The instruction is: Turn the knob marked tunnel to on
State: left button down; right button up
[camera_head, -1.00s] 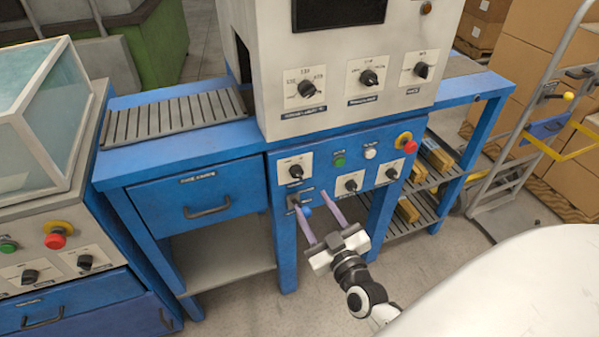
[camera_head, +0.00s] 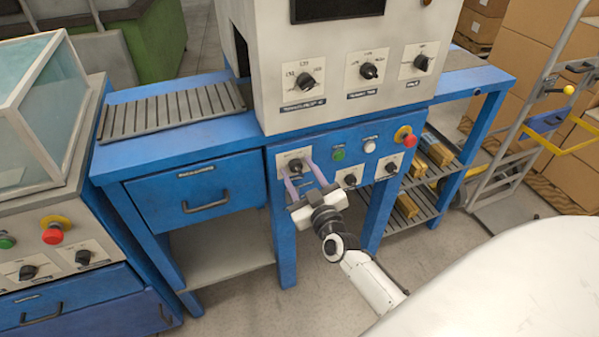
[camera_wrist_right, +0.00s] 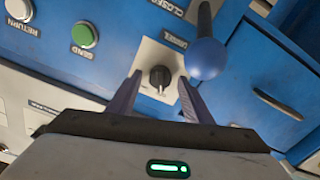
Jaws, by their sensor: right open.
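A black knob (camera_head: 295,165) sits on a pale plate at the left of the machine's blue front panel; it also shows in the wrist view (camera_wrist_right: 160,77). My right gripper (camera_head: 296,161) is open, with one finger on each side of this knob. In the wrist view, the right gripper's fingers (camera_wrist_right: 160,84) stand apart with visible gaps beside the knob. The knob's exact pointing direction is unclear. My left gripper is out of view.
A blue ball-ended lever (camera_wrist_right: 207,58) is close beside one finger in the wrist view. A green button (camera_head: 338,154), a white button (camera_head: 369,146) and a red stop button (camera_head: 410,141) share the panel. More knobs (camera_head: 350,180) are to the right. A drawer (camera_head: 205,199) is left.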

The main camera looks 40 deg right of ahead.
jog(key=c, duration=1.1)
jog(key=shift+o, duration=0.2)
jog(key=shift+m, duration=0.3)
jog(key=m, duration=0.5)
jog(key=shift+d, duration=0.1)
jog(key=m, duration=0.6)
jog(key=shift+f, duration=0.1)
jog(key=shift+m, duration=0.3)
jog(key=o, duration=1.1)
jog(key=shift+c, duration=0.2)
